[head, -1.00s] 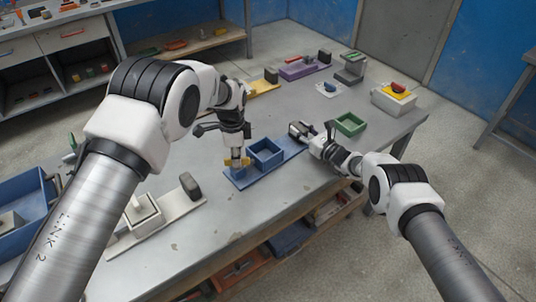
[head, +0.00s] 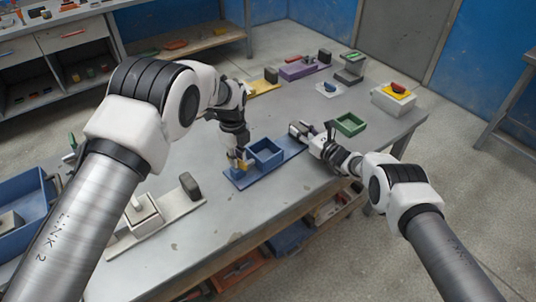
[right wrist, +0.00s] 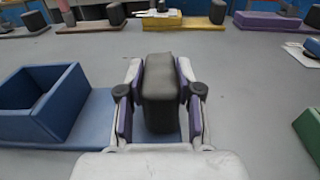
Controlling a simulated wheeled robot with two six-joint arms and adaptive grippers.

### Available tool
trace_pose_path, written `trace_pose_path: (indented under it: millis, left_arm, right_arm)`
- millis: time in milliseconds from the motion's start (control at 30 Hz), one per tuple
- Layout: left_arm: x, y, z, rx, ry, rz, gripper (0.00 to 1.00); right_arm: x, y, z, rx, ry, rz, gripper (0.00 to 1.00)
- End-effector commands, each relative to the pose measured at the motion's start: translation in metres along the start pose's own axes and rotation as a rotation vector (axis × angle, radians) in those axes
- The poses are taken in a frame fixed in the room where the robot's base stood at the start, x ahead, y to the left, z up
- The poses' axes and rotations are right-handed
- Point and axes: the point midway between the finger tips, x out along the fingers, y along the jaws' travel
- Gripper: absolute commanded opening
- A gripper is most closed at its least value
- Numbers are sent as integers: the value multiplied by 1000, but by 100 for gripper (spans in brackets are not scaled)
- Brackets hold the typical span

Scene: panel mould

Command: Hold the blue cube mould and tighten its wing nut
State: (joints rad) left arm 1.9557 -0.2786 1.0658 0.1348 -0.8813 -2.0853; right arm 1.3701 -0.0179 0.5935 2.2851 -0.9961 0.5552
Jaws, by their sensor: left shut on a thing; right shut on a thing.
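The blue cube mould (head: 266,151) is an open box on a blue base board (head: 262,174) on the table; its box also shows at the left of the right wrist view (right wrist: 45,98). My left gripper (head: 238,158) points down at the board's left end and is shut on the yellow wing nut (head: 239,165), which it partly hides. My right gripper (right wrist: 160,100) is shut on a dark grey upright block (right wrist: 159,92) at the board's other end. In the head view my right gripper (head: 303,131) largely hides that block.
A white mould (head: 143,213) stands front left, beside a blue bin (head: 22,200). A green box (head: 349,124) lies just right of my right gripper. Yellow, purple and grey moulds and a white box (head: 393,101) stand further back.

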Motion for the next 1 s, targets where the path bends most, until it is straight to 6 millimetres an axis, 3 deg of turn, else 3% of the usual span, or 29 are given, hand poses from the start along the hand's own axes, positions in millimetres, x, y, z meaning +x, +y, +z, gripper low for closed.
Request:
trace_pose_path:
  millis: [567, 600, 633, 1000]
  left_arm:
    - [0, 0, 0, 34, 0, -1, 0]
    - [0, 0, 0, 34, 0, -1, 28]
    - [0, 0, 0, 34, 0, -1, 39]
    - [-5, 0, 0, 34, -1, -1, 40]
  right_arm:
    - [0, 1, 0, 0, -1, 2, 0]
    - [0, 1, 0, 0, -1, 2, 0]
    - [0, 1, 0, 0, -1, 2, 0]
    - [0, 0, 0, -1, -1, 0, 0]
